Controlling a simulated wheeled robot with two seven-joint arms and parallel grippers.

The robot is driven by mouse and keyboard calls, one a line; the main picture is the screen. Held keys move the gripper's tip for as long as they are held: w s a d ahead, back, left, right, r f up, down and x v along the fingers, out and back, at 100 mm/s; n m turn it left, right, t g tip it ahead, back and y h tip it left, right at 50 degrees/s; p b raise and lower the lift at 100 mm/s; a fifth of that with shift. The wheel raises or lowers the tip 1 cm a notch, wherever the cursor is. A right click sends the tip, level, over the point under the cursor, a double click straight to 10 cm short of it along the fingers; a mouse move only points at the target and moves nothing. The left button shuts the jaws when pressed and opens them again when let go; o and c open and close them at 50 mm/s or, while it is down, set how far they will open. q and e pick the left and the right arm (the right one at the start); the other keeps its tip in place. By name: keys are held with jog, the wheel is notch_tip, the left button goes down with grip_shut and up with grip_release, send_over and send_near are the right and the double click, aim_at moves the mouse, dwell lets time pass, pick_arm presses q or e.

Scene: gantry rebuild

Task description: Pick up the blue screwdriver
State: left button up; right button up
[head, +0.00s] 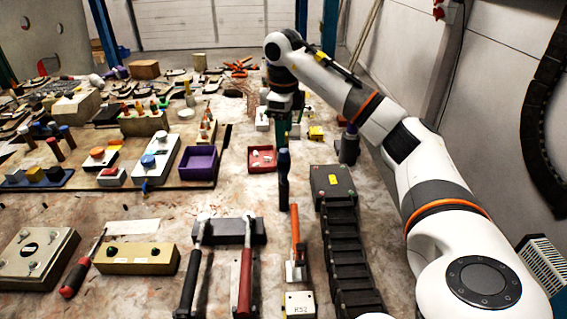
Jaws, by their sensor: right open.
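A screwdriver with a dark blue handle (284,182) shows in the middle of the head view, lengthwise to me, between the red tray and the black box. Its far end runs up toward my right gripper (284,118), and I cannot tell if the two touch. My right arm comes in from the right and bends down over the table's middle. The right gripper is open, pointing down, and its fingertips are small and partly hidden among the things behind. My left gripper is not in view.
A red tray (262,168) and a purple bin (198,163) stand left of the screwdriver. A black box (333,180) with a cable chain (346,245) is to its right. Hammers (194,262) and a red-handled screwdriver (74,278) lie nearer. The far table is crowded.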

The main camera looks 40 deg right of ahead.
aim_at(284, 159)
notch_tip(284, 159, down, 4)
jog(key=shift+s+a+r+p, duration=0.1)
jog(key=shift+s+r+p, duration=0.05)
jog(key=shift+r+p, duration=0.15)
jog(key=shift+f, duration=0.65)
notch_tip(284, 159, down, 4)
jog(key=shift+r+p, duration=0.2)
jog(key=shift+p, duration=0.7)
jog(key=shift+f, duration=0.45)
jog(key=shift+c, duration=0.3)
grip_shut()
